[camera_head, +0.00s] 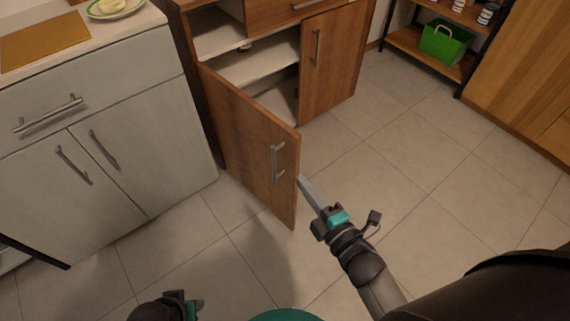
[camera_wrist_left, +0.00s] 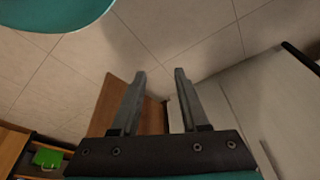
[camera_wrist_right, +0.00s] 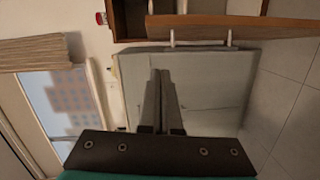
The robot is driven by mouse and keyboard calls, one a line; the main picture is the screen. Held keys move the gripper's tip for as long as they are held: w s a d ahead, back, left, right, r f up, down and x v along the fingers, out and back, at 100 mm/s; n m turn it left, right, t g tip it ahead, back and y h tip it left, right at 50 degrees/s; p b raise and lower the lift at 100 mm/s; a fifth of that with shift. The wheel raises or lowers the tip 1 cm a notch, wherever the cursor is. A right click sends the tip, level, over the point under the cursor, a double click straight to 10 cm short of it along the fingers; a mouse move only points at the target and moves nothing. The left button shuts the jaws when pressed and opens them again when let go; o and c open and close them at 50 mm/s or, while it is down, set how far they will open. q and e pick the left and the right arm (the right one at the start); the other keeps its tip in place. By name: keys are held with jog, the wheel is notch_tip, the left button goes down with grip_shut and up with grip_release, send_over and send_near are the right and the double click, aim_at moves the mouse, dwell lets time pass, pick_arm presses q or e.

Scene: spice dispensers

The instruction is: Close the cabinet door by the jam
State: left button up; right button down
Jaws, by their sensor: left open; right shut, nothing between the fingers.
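A brown wooden cabinet door (camera_head: 240,135) stands swung open from the brown cabinet (camera_head: 340,60), its bar handle (camera_head: 277,162) facing the room. It also shows in the right wrist view as a wooden panel (camera_wrist_right: 235,26). My right gripper (camera_head: 302,181) is shut and empty, its tips just beside the door's free edge; I cannot tell whether they touch. The shut fingers show in the right wrist view (camera_wrist_right: 160,75). My left gripper (camera_wrist_left: 160,75) is open and empty, low at the bottom of the head view. I cannot identify the jam.
The cabinet's other door (camera_head: 330,60) is closed. White cabinets (camera_head: 110,140) with bar handles stand at left, bearing a plate (camera_head: 115,8) and a board. A dark shelf at upper right holds a green bin (camera_head: 444,42) and small jars. Tiled floor (camera_head: 430,170) is clear at right.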

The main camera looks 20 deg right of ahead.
aim_at(293, 144)
pick_arm(q)
notch_tip(293, 144, up, 7)
jog(key=w+t+b, duration=0.1)
jog(key=b, duration=0.3)
jog(key=shift+w+a, duration=0.2)
jog(key=shift+a, duration=0.05)
pick_arm(e)
jog(key=shift+n+t+y, duration=0.3)
jog(key=shift+n+t, duration=0.1)
jog(key=shift+n, duration=0.3)
jog(key=shift+w+d+r, duration=0.15)
jog(key=shift+w+r, duration=0.1)
jog(key=shift+w, duration=1.65)
jog(key=shift+w+d+r, duration=0.1)
jog(key=shift+w+r, duration=0.1)
jog(key=shift+w, duration=1.7)
jog(key=shift+w+d+r, duration=0.15)
jog(key=shift+w+r, duration=0.1)
jog(key=shift+w, duration=1.65)
pick_arm(q)
jog(key=shift+r, duration=0.1)
